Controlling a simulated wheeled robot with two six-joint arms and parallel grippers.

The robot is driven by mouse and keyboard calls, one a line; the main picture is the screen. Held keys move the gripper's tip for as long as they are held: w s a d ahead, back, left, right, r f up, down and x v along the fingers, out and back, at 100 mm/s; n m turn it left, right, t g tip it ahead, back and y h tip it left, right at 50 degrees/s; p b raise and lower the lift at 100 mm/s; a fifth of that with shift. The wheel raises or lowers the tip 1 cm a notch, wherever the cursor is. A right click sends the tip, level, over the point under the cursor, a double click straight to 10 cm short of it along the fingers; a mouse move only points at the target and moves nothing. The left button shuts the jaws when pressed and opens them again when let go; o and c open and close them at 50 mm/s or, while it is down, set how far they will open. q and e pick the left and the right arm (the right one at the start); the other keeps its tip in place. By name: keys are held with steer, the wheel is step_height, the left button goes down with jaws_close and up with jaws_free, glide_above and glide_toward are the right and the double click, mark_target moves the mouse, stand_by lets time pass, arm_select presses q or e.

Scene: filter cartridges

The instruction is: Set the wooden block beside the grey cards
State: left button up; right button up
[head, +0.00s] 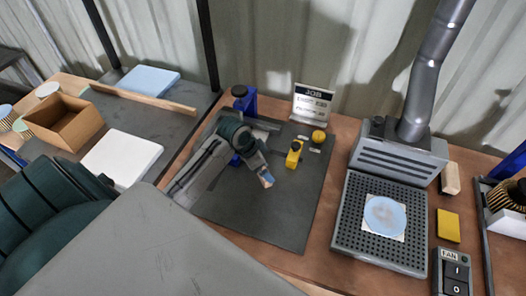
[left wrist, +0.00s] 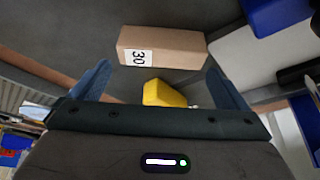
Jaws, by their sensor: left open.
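A pale wooden block (head: 450,178) stands at the right of the bench, beside the grey fan unit. A brown block marked "30" (left wrist: 162,46) lies on a dark surface in the left wrist view; I cannot make it out in the head view, and cannot tell whether it is wood. I cannot clearly pick out grey cards. My right gripper is not in view.
A yellow bottle (head: 294,154) and a yellow round item (head: 319,136) stand on the mat (head: 270,226) near a job sign (head: 312,103). A perforated plate (head: 346,222) with a blue disc is at right. The mat's front is clear.

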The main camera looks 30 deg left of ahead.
arm_select(q)
steer(key=p+x, duration=0.1)
steer(key=x, duration=0.2)
steer(key=shift+f+p, duration=0.15)
steer(key=shift+p, duration=0.25)
steer(key=shift+w+d+f, duration=0.1)
steer(key=shift+w+f, duration=0.15)
steer(key=shift+f, duration=0.3)
steer(key=c, duration=0.7)
steer(key=shift+r, duration=0.1)
